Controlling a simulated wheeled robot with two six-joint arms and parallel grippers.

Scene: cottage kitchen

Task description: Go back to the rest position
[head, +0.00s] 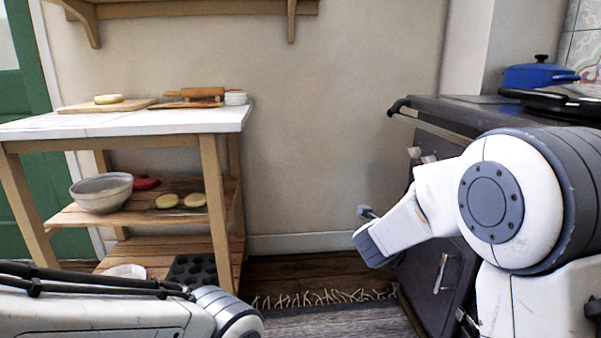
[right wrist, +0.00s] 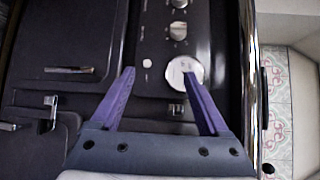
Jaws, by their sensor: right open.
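My right gripper (right wrist: 157,72) is open, with its two purple fingers spread apart and nothing between them. In the right wrist view it is in front of the dark stove front (right wrist: 120,60), with a round white dial (right wrist: 178,68) close to its right finger. In the head view my right arm comes in from the right, bent in front of the stove (head: 430,270); its fingers cannot be made out there. My left arm lies low along the bottom left, and its gripper is out of view.
A wooden kitchen trolley (head: 120,140) stands at left, with a rolling pin (head: 196,92) and boards on top, and a bowl (head: 101,192) on its middle shelf. A blue pot (head: 540,75) sits on the stove. A fringed rug (head: 330,318) covers the open floor between.

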